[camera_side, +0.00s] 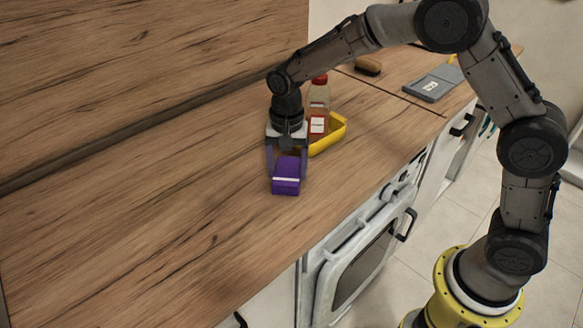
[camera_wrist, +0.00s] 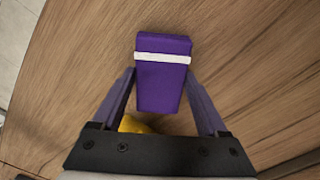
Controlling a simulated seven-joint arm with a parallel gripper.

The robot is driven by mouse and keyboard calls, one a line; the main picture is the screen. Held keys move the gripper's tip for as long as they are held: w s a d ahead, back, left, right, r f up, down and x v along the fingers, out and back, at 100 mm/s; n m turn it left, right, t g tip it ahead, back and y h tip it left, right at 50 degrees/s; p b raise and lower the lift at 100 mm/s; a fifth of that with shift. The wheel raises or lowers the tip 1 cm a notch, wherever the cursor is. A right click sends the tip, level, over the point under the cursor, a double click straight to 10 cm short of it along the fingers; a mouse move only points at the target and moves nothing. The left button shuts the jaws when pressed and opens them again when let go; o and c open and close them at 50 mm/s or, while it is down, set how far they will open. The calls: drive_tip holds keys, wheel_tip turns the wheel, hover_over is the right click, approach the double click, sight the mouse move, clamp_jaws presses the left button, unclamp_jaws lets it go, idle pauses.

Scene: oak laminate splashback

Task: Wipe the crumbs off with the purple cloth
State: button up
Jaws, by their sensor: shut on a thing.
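The purple cloth (camera_side: 287,170) is a folded block with a white stripe, on or just above the wooden worktop. It also shows in the wrist view (camera_wrist: 162,85), between the two fingers. My gripper (camera_side: 286,178) points down and is shut on the cloth, one finger on each side. In the wrist view my gripper (camera_wrist: 161,76) has its fingers along the cloth's left and right sides. I cannot make out any crumbs in either view. The worktop under the cloth is hidden.
A brown object (camera_side: 368,66) and a grey scale-like device (camera_side: 433,84) lie further back. The worktop (camera_side: 130,220) is clear at the left, up to its front edge above the oven.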

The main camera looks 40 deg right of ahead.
sight(307, 182)
drive_tip(key=shift+w+a, duration=0.35)
drive_tip(key=shift+w, duration=0.1)
drive_tip(key=shift+s, duration=0.1)
drive_tip(key=shift+s+d, duration=0.75)
drive_tip(key=shift+s, duration=0.05)
drive_tip(key=shift+s+d+f, duration=0.2)
drive_tip(key=shift+s+d, duration=0.85)
drive_tip(key=shift+s, duration=0.3)
drive_tip(key=shift+w+a+r, duration=0.2)
drive_tip(key=shift+w+a, duration=0.7)
drive_tip(key=shift+w, duration=0.25)
drive_tip(key=shift+w+a+r, duration=0.15)
drive_tip(key=shift+w+a, duration=0.75)
drive_tip(key=shift+w, duration=0.2)
drive_tip(key=shift+s+d+f, duration=0.15)
drive_tip(key=shift+s+d, duration=0.5)
drive_tip(key=shift+s, duration=0.1)
drive_tip(key=shift+s+d+f, duration=0.1)
drive_tip(key=shift+s+d, duration=0.5)
drive_tip(key=shift+s, duration=0.15)
